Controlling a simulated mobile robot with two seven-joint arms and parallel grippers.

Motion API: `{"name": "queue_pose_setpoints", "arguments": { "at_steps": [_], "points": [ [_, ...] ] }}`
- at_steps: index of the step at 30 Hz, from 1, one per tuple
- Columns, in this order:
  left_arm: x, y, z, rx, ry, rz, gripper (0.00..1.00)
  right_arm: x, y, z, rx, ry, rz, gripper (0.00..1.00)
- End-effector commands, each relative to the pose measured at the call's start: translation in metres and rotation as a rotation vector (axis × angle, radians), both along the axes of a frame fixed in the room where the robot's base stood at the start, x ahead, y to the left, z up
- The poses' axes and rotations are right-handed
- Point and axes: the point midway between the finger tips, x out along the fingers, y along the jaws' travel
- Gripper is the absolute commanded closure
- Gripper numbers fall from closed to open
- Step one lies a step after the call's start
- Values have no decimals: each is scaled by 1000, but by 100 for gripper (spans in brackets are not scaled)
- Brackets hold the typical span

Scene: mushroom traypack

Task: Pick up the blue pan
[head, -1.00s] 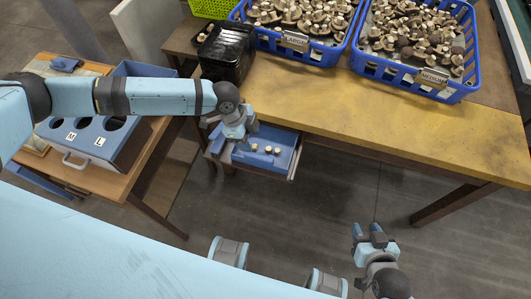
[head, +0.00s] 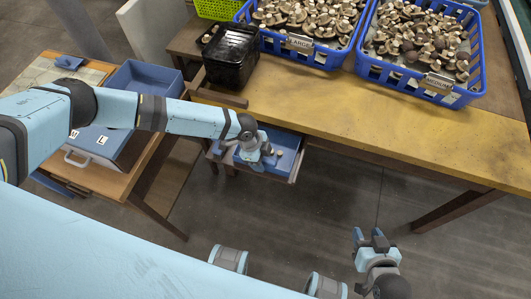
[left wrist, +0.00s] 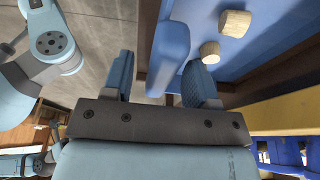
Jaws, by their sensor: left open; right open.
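A shallow blue pan (head: 288,157) sits in an open drawer-like frame under the front edge of the table, with a few pale mushroom pieces in it. My left gripper (head: 262,160) is at the left part of this pan, open and empty. In the left wrist view the pan's wall (left wrist: 172,45) stands between the two spread fingers (left wrist: 161,80), with one finger on the pan's inner side. I cannot tell whether the fingers touch it. My right gripper (head: 370,238) is open and empty over the floor, away from the pan.
Two blue crates of mushrooms, labelled LARGE (head: 300,43) and MEDIUM (head: 437,82), stand on the yellow table (head: 370,120). A black container (head: 230,55) stands at its left. A blue bin (head: 147,78) and a box marked L (head: 100,152) are on the left side table.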

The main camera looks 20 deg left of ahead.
Motion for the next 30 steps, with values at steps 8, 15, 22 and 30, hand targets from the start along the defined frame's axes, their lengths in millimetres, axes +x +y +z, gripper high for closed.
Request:
{"name": "queue_pose_setpoints", "arguments": {
  "at_steps": [8,15,22,30],
  "points": [
    [0,-5,-17,0,0,1,47,1,-1,-1,-1,0,-1,57],
    [-1,-5,-17,0,0,1,72,1,0,-1,-1,0,-1,57],
    [0,-5,-16,-1,0,0,96,1,0,-1,0,0,0,57],
    [0,-5,-13,-1,0,1,96,0,1,-1,1,0,1,57]
  ]
}}
